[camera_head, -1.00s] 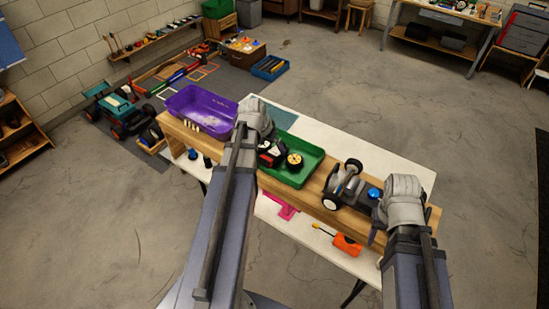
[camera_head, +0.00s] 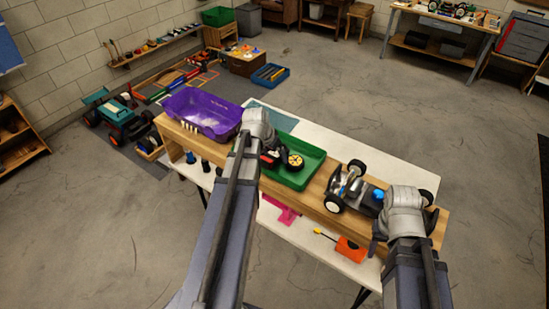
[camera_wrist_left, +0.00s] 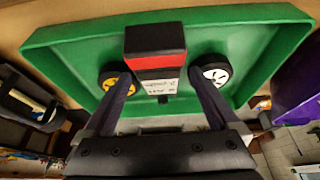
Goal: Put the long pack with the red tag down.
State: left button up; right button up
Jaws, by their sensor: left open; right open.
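The long pack (camera_wrist_left: 155,48), black with a red band and a pale label, shows in the left wrist view over the green tray (camera_wrist_left: 70,38), between two wheels. In the head view, a small part of the pack (camera_head: 268,158) shows beside my left gripper (camera_head: 258,138). In the left wrist view, my left gripper (camera_wrist_left: 164,90) has its fingers spread, with the pack in line with the gap. I cannot tell whether the pack touches the tray floor. My right gripper (camera_head: 404,215) is open beside the car chassis (camera_head: 352,190); its fingertips are mostly hidden.
A purple bin (camera_head: 202,113) stands left of the green tray (camera_head: 310,172) on the wooden shelf. A yellow-hubbed wheel (camera_head: 295,161) lies in the tray. An orange block (camera_head: 350,249) and a pink part (camera_head: 281,209) lie on the lower white table.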

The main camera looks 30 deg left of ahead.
pick_arm(q)
jog(key=shift+f, duration=0.15)
grip_shut()
dwell(0.7)
